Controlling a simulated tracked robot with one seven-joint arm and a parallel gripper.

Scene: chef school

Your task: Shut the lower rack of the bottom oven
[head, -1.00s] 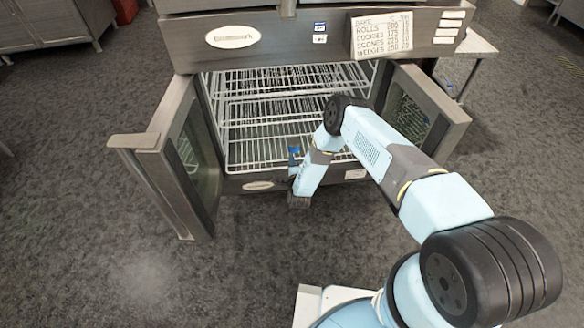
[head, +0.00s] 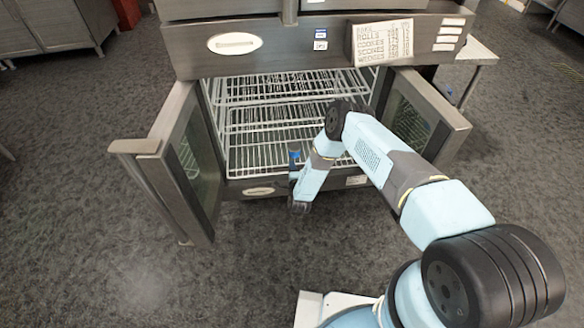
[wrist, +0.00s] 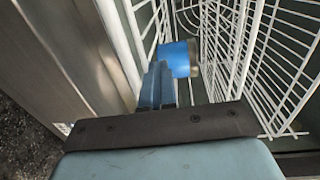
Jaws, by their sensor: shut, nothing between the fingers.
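The bottom oven stands with both doors open, the left door (head: 178,165) and the right door (head: 425,108). Inside are white wire racks. The lower rack (head: 250,158) lies low in the cavity, its front edge close above the front sill (head: 235,190). White wires also show in the wrist view (wrist: 285,60). My gripper (head: 295,158) is shut and empty at the oven mouth, over the front of the lower rack. In the wrist view its blue fingers (wrist: 172,70) are among the wires. I cannot tell whether they touch the rack. My arm hides the rack's right part.
A steel side table (head: 478,50) stands at the right. The floor (head: 80,240) in front and to the left is clear.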

